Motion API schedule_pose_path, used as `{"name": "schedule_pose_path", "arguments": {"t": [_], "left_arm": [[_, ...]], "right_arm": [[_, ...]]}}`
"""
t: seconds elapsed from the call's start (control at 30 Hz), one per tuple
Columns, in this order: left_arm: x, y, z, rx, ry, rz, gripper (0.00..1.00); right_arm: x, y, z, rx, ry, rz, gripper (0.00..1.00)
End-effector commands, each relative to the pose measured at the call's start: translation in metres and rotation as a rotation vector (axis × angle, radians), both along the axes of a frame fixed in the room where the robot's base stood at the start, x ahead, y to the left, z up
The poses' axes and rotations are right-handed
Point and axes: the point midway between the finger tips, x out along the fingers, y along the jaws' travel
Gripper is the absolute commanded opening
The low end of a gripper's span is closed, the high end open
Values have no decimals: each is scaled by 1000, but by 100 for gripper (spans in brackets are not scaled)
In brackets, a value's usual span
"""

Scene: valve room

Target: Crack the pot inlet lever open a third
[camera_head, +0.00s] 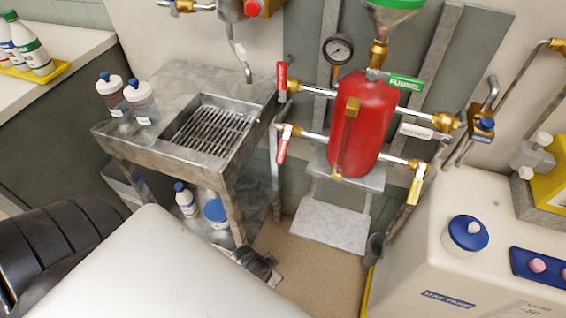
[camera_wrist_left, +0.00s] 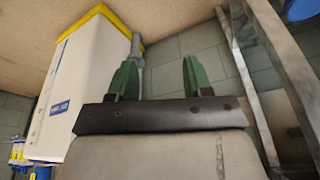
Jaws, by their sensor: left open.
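The red pot (camera_head: 362,125) stands upright on a grey bracket, with a gauge above it and pipes on both sides. Two red levers, an upper (camera_head: 281,77) and a lower (camera_head: 283,147), are on its left pipes. A green lever marked FUNNEL (camera_head: 406,82) is at its top right, a pale labelled lever (camera_head: 415,131) on the upper right pipe, and a yellow lever (camera_head: 415,187) at lower right. I cannot read which is the inlet. My left gripper (camera_wrist_left: 157,75) shows two green fingers, apart and empty, touching no lever. My right gripper is out of view.
A metal sink stand (camera_head: 170,157) with a grate and bottles is left of the pot. A white day tank (camera_head: 470,270) stands at right; it also shows in the left wrist view (camera_wrist_left: 88,80). A grey step-like plate (camera_head: 330,225) is below the pot. Open floor (camera_head: 310,275) lies in front.

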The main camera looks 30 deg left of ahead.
Motion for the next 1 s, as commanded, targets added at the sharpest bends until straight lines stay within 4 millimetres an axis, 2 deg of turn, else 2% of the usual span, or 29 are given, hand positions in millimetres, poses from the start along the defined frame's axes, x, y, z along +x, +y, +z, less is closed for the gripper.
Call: {"name": "schedule_pose_path", "arguments": {"t": [0.23,0.37,0.5,0.77,1.0], "left_arm": [[17,4,30,-14,-117,30,50],[33,10,51,-24,-236,63,50],[60,22,77,-34,-427,116,50],[97,43,107,-34,-706,191,50],[128,72,140,-11,-1026,273,50]], "right_arm": [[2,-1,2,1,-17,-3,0],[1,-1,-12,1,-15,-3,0],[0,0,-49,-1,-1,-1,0],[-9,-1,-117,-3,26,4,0],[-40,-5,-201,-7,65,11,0]]}}
